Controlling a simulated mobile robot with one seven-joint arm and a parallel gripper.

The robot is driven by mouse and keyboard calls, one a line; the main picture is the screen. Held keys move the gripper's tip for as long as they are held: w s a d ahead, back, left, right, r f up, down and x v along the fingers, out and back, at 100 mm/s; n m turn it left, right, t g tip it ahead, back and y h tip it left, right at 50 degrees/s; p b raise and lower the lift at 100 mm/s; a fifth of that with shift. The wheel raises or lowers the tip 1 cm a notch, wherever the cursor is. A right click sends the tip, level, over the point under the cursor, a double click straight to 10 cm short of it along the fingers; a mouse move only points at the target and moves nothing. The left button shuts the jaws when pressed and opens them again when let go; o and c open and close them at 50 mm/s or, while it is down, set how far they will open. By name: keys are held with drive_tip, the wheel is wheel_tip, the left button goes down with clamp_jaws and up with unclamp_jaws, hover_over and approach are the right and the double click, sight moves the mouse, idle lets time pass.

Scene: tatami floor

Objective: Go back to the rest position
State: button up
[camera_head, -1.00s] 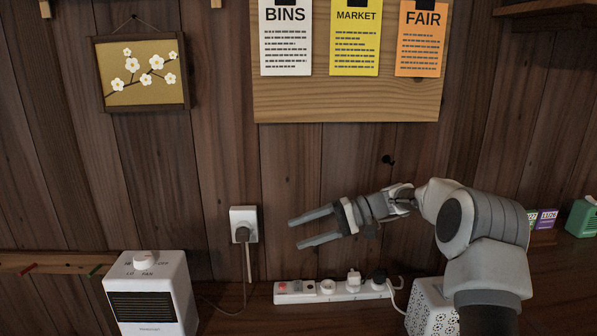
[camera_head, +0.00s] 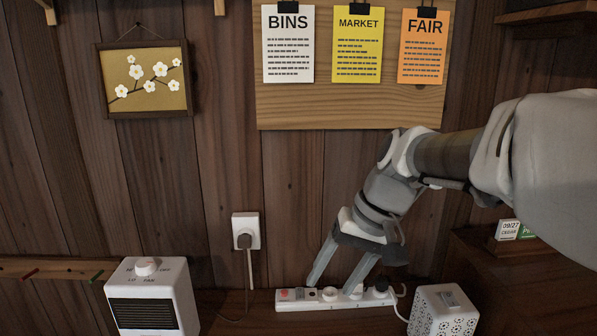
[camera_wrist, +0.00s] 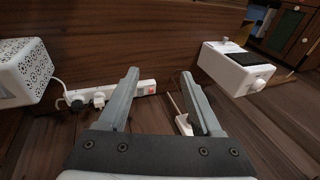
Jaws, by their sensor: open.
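My gripper (camera_head: 331,287) is open and empty, pointing down and slightly left. In the head view its fingertips overlap the white power strip (camera_head: 289,307); I cannot tell how far apart they are in depth. In the wrist view my gripper (camera_wrist: 160,73) shows both fingers spread with nothing between them. The power strip (camera_wrist: 145,87) lies beyond the left finger there, its red switch just right of that finger. My arm comes in from the right of the head view and hides part of the wall and shelf.
A white heater (camera_head: 152,297) stands at the lower left, a white perforated box (camera_head: 443,312) at the lower right. A wall outlet (camera_head: 245,229) holds a plug and cord. A calendar block (camera_head: 508,231) sits on the right shelf. A notice board (camera_head: 350,107) and blossom picture (camera_head: 145,78) hang above.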

drive_tip(key=s+d+f+t+h, duration=0.1)
drive_tip(key=s+d+t+h, duration=0.1)
drive_tip(key=s+d, duration=0.35)
drive_tip(key=s+d+f+t+h, duration=0.1)
drive_tip(key=s+d+t+h, duration=0.15)
drive_tip(key=s, duration=0.65)
wheel_tip(320, 180, up, 16)
drive_tip(key=p, duration=1.5)
drive_tip(key=shift+p, duration=0.35)
drive_tip(key=shift+w+f, duration=0.1)
drive_tip(key=shift+f, duration=0.15)
